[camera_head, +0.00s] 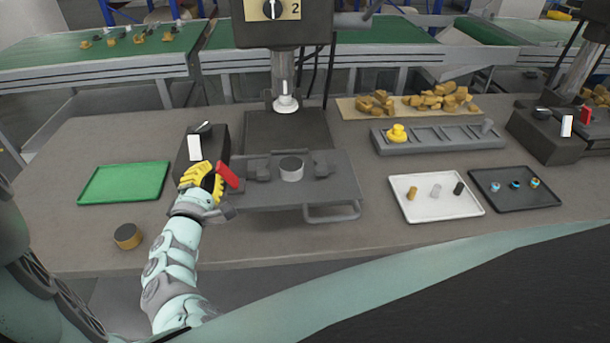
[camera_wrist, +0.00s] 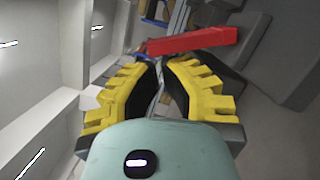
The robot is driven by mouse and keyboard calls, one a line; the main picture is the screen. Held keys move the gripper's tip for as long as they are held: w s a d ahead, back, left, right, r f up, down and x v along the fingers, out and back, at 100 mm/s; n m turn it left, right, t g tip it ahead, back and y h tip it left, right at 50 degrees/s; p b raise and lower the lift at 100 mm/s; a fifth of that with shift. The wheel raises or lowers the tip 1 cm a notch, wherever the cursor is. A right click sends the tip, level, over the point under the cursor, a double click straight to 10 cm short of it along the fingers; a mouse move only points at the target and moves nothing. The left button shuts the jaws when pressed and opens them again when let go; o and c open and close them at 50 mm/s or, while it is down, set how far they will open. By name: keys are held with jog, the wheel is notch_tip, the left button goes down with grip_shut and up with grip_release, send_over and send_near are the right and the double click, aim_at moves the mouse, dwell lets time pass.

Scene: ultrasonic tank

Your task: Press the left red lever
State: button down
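The left red lever (camera_head: 228,175) sticks out beside the dark control box (camera_head: 217,140) at the left of the press. My gripper (camera_head: 207,173), with yellow fingers, is immediately left of the lever in the head view and partly covers its surroundings. In the wrist view the red lever (camera_wrist: 192,40) lies crosswise just beyond the fingertips. My gripper (camera_wrist: 161,64) has its fingers drawn together with only a narrow gap, and nothing shows between them. I cannot tell whether the fingertips touch the lever.
The press plate (camera_head: 270,195) with a round grey piece (camera_head: 291,169) is right of the lever. A green tray (camera_head: 124,183) and a round brass-coloured piece (camera_head: 128,236) lie to the left. Another red lever (camera_head: 586,115) is at the far right, beyond a white tray (camera_head: 436,212).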

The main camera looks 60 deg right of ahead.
aim_at(224, 171)
jog(key=shift+s+d+r+m+b, duration=0.15)
jog(key=shift+s+d+r+m, duration=0.05)
jog(key=shift+m, duration=0.35)
jog(key=shift+s+d+r+m+b, duration=0.15)
jog(key=shift+s+m, duration=0.05)
jog(key=shift+m, duration=0.35)
jog(key=shift+s+d+r+m+g+y+b, duration=0.15)
jog(key=shift+s+d+r+m+g+b, duration=0.1)
jog(key=shift+m, duration=0.45)
jog(key=shift+s+d+r+m+g+y+b, duration=0.15)
jog(key=shift+r+m+g+b, duration=0.1)
jog(key=shift+m, duration=0.45)
jog(key=shift+s+d+r+m+y, duration=0.25)
jog(key=shift+s+m, duration=0.1)
jog(key=shift+m, duration=0.45)
jog(key=shift+s+d+r+m+y, duration=0.1)
jog(key=shift+s+d+m+y, duration=0.2)
jog(key=shift+m, duration=0.5)
jog(key=shift+w+a+r, duration=0.1)
